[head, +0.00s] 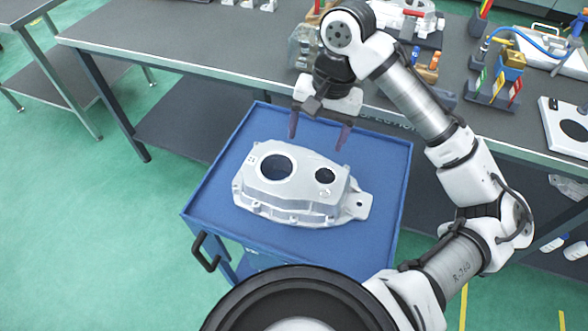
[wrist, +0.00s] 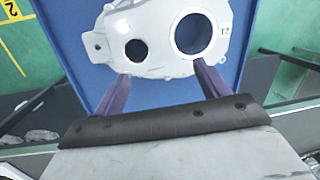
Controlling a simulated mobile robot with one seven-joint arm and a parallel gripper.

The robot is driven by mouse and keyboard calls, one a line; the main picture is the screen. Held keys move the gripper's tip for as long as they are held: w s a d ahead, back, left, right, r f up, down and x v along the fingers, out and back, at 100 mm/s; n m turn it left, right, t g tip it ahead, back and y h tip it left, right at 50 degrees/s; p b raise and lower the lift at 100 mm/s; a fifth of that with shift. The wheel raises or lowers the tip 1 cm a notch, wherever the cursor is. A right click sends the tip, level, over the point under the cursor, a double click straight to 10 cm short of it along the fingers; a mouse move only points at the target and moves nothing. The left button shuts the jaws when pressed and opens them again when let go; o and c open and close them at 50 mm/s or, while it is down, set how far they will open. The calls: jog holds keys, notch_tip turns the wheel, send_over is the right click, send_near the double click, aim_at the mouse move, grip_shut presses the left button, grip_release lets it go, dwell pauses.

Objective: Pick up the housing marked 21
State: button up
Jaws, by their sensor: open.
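The housing marked 21 (head: 290,185) is a pale aluminium casting with one large and one smaller round hole. It lies on the blue top of a cart (head: 222,188), and its mark shows near the large hole. In the wrist view the housing (wrist: 159,62) fills the upper middle, with the 21 at its right. My gripper (head: 318,140) is open and empty, with its purple fingers spread above the cart at the housing's far side. In the wrist view the fingertips (wrist: 158,80) overlap the housing's near edge; contact cannot be told.
A long dark workbench (head: 190,35) runs behind the cart, holding fixtures, coloured tools and castings. The cart has a black handle (head: 206,252) at its front left. Bare blue cart top surrounds the housing. Green floor (head: 90,220) lies open to the left.

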aim_at(305, 172)
jog(key=f, duration=0.4)
jog(key=s+a+f, duration=0.1)
jog(key=f, duration=0.3)
jog(key=a+f+p, duration=0.1)
jog(key=f, duration=0.3)
jog(key=shift+s, duration=0.3)
jog(key=shift+r, duration=0.1)
grip_shut()
